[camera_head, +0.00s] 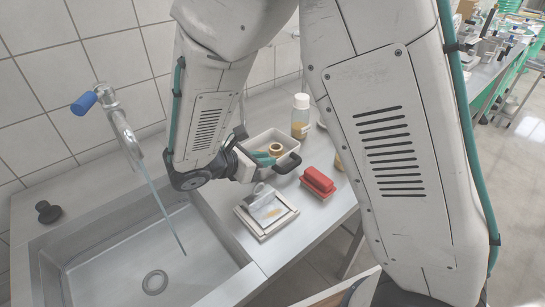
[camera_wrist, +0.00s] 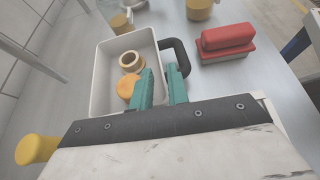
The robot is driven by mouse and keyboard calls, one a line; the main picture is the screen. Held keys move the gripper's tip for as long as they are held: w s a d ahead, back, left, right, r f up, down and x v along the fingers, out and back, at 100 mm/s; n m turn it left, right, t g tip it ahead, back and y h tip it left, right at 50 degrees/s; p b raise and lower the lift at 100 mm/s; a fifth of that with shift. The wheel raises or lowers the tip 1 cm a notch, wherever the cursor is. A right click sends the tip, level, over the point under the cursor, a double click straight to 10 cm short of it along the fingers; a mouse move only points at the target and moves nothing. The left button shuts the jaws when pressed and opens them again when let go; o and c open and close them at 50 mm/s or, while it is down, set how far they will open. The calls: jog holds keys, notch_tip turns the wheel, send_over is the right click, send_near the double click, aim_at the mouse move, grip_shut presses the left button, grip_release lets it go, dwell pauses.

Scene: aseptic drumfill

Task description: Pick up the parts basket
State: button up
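The parts basket (camera_wrist: 103,75) is a white rectangular bin with a dark handle (camera_wrist: 181,55) on its right side in the wrist view. A tan ring (camera_wrist: 131,61) and an orange round part (camera_wrist: 128,88) lie in it. In the head view the basket (camera_head: 289,138) stands on the counter near the wall, partly hidden by my arm. My gripper (camera_wrist: 161,80) has teal fingers with a gap between them. The left finger shows over the basket's inside, the right one just outside its handle-side wall, near the handle. I cannot tell whether they touch the wall.
A red block on a tray (camera_head: 318,181) sits right of the basket. A bottle (camera_head: 300,118) stands behind it. A pale framed tray with a clear bag (camera_head: 265,209) lies in front. The sink (camera_head: 120,262) and faucet (camera_head: 120,125) are at left.

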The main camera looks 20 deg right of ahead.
jog(key=x, duration=0.5)
jog(key=shift+w+d+f, duration=0.25)
grip_shut()
